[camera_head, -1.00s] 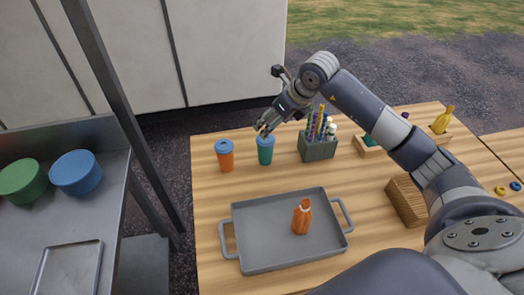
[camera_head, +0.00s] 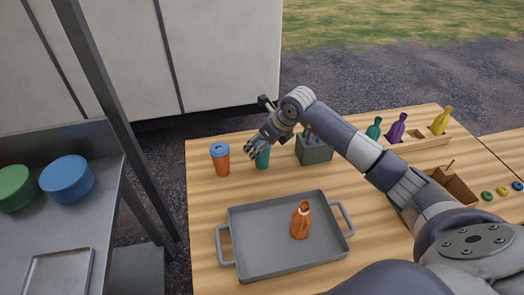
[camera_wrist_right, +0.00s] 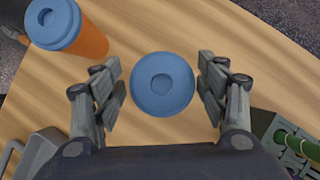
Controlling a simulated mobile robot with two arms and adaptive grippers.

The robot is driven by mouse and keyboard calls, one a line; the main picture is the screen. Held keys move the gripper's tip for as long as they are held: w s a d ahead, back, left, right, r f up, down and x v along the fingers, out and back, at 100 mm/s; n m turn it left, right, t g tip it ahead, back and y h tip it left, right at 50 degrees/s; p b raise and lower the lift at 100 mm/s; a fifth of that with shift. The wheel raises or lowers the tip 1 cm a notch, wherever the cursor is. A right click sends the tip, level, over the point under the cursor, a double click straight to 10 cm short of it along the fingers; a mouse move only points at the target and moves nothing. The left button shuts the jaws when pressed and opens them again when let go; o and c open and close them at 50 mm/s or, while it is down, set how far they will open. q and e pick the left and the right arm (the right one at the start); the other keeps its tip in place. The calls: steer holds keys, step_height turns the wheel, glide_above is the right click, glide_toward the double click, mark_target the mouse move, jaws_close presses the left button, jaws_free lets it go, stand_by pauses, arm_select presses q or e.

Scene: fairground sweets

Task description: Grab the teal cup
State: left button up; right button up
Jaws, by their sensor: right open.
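The teal cup (camera_head: 263,159) stands on the wooden table, partly hidden behind my right gripper in the head view. In the right wrist view its blue lid (camera_wrist_right: 162,84) lies between the two fingers, with a gap on both sides. My right gripper (camera_head: 252,152) is open over the cup, pointing down at it; it also shows in the wrist view (camera_wrist_right: 163,88). No left gripper shows.
An orange cup with a blue lid (camera_head: 221,160) stands close left of the teal cup. A grey holder (camera_head: 314,152) is to the right. A grey tray (camera_head: 262,262) with an orange bottle (camera_head: 300,221) lies in front. A bottle rack (camera_head: 423,143) stands at the right.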

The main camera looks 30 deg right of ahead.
steer(key=shift+p+x, duration=0.7)
steer(key=shift+x, duration=1.5)
steer(key=shift+d, duration=0.1)
steer(key=c, duration=1.3)
